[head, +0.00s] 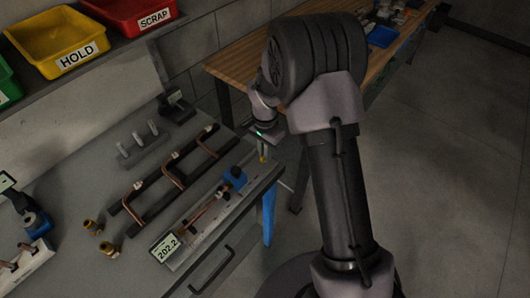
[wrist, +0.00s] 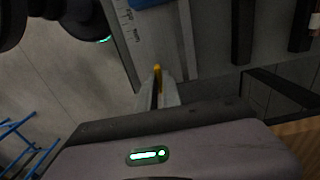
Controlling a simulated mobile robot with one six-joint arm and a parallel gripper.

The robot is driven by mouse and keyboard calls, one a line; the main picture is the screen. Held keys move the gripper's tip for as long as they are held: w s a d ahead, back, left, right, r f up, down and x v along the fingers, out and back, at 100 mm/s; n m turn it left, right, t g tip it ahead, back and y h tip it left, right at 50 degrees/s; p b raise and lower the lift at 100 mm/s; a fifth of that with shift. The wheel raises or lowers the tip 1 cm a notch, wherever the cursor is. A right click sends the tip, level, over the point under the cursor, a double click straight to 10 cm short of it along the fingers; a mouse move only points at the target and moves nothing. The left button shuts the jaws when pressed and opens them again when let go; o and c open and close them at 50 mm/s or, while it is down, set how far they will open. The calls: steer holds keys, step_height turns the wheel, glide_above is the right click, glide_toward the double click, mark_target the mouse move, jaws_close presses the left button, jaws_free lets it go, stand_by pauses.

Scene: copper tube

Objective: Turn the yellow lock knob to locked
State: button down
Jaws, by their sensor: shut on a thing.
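The yellow lock knob (wrist: 157,69) shows as a small yellow tip between my gripper's fingers (wrist: 157,90) in the wrist view. In the head view my gripper (head: 262,151) points down at the right end of the measuring fixture (head: 212,232), with a bit of yellow at its fingertips. The gripper is shut on the knob. Most of the knob is hidden by the fingers, and its lock marking cannot be read. On the fixture lie a copper tube (head: 204,208) and a blue block (head: 235,177). A display (head: 165,246) at its near end reads 202.2.
A dark rack (head: 150,183) with bent copper tubes lies left of the fixture. Brass fittings (head: 92,228) stand on the bench nearer me. A grey stand with pegs (head: 140,144) is behind. Yellow HOLD (head: 58,45) and red SCRAP (head: 140,15) bins sit on a shelf.

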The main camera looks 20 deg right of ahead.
stand_by(0.3)
steer(key=c, duration=1.5)
jaws_free()
step_height(320, 180, up, 18)
steer(key=p, duration=0.4)
steer(key=shift+f, duration=0.25)
